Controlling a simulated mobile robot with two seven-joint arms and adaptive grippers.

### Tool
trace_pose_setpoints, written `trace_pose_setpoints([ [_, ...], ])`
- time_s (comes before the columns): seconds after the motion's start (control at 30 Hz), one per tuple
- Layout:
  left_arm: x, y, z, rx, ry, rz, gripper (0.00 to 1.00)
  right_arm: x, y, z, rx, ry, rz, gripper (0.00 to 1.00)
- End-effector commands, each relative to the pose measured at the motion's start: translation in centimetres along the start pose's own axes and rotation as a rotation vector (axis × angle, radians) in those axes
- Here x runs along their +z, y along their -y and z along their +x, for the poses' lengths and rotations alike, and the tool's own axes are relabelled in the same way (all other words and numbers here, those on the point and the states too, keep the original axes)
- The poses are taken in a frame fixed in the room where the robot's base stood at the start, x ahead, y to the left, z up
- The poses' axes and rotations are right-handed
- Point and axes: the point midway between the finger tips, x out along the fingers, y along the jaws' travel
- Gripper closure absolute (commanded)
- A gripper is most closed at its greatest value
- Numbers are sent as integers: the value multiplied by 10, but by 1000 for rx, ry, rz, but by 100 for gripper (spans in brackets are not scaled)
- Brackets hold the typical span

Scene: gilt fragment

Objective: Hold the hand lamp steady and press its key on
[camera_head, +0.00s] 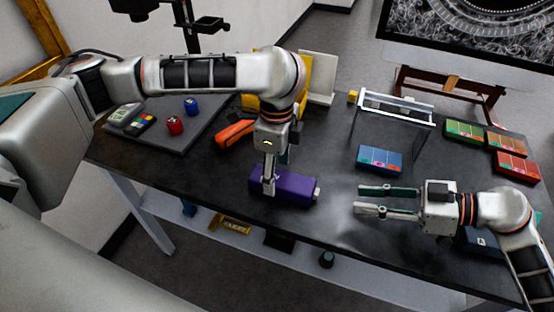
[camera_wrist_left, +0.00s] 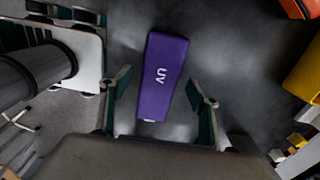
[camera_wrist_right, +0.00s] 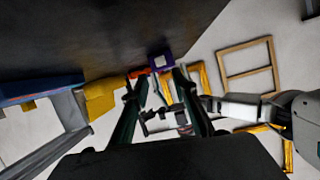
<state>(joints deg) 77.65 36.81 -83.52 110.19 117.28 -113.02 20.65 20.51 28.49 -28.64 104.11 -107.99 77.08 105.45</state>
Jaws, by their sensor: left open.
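The hand lamp is a purple block (camera_head: 297,182) lying on the dark table near its front edge, with a pale piece on its right end. In the left wrist view the lamp (camera_wrist_left: 164,70) shows "UV" lettering. My left gripper (camera_head: 268,186) points down at the lamp's left part. In the right wrist view the lamp (camera_wrist_right: 153,66) lies ahead, between the fingertips.
An orange tool (camera_head: 235,132) lies behind the lamp, near yellow blocks. A blue box (camera_head: 379,158) and a clear-topped stand (camera_head: 396,107) are behind my right gripper. Green, orange and red boxes (camera_head: 517,166) sit far right. A tray with red and blue jars (camera_head: 176,124) is left.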

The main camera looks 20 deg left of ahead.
Motion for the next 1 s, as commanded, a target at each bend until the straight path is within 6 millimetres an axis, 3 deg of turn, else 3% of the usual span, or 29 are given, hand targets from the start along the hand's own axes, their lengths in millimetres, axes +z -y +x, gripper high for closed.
trace_pose_setpoints([
  [0.23,0,0,28,1,-2,0,39,0,0,0,0,0,0,72],
  [0.6,0,0,34,-2,-1,0,39,0,0,0,0,0,0,72],
  [0.63,0,0,34,-2,-1,0,42,0,0,0,0,0,0,72],
  [0.8,0,0,34,-2,-1,0,86,0,0,0,0,0,0,72],
  [0.87,0,0,34,-2,-1,0,89,0,0,0,0,0,0,72],
  [1.0,0,0,34,-2,-1,0,89,0,0,0,0,0,0,100],
])
